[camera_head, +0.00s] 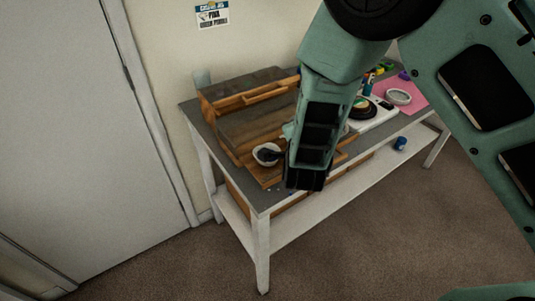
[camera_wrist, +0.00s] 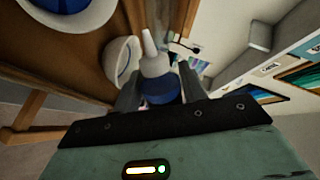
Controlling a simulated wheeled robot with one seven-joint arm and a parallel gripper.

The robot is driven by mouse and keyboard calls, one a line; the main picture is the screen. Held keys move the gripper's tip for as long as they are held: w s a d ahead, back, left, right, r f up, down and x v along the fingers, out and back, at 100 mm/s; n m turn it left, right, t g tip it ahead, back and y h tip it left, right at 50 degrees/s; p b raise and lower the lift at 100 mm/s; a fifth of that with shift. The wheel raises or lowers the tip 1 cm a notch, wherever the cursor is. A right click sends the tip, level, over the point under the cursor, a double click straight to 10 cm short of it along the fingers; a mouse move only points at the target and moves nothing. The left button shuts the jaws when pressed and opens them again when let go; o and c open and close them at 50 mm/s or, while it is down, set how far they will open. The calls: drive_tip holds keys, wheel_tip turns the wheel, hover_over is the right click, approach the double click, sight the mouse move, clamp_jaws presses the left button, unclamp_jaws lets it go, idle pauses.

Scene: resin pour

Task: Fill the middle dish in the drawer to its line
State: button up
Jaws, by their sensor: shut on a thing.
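My gripper (camera_wrist: 160,82) is shut on a small bottle (camera_wrist: 156,64) with a white tapered nozzle and a blue lower part. The nozzle points away from my gripper, close to the rim of a white dish (camera_wrist: 112,70) in the wrist view. I cannot tell whether liquid is leaving it. Another white dish (camera_wrist: 103,14) with dark blue inside shows at the upper left. In the head view a white dish (camera_head: 267,148) with a dark inside sits in the open wooden drawer (camera_head: 265,176). My arm hides the rest of the drawer, so I cannot tell which dish is the middle one.
The wooden chest (camera_head: 240,108) stands on a grey-topped table (camera_head: 188,106) with white legs. Behind my arm are a white device (camera_head: 385,113), a pink mat (camera_head: 417,98) with a round dish (camera_head: 398,96), and small coloured items.

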drive_tip(key=shift+w+d+b, duration=0.45)
drive_tip(key=shift+w+d, duration=0.3)
drive_tip(key=shift+d, duration=0.35)
drive_tip(key=shift+w+d+b, duration=0.4)
drive_tip(key=shift+w+d, duration=0.35)
drive_tip(key=shift+d, duration=0.4)
drive_tip(key=shift+w+d+b, duration=0.45)
drive_tip(key=shift+w+d, duration=0.3)
drive_tip(key=shift+d, duration=0.35)
drive_tip(key=shift+f, duration=0.1)
drive_tip(key=shift+f+b, duration=0.5)
drive_tip(key=shift+b, duration=0.25)
drive_tip(key=shift+c, duration=0.4)
drive_tip(key=shift+c, duration=1)
idle(0.6)
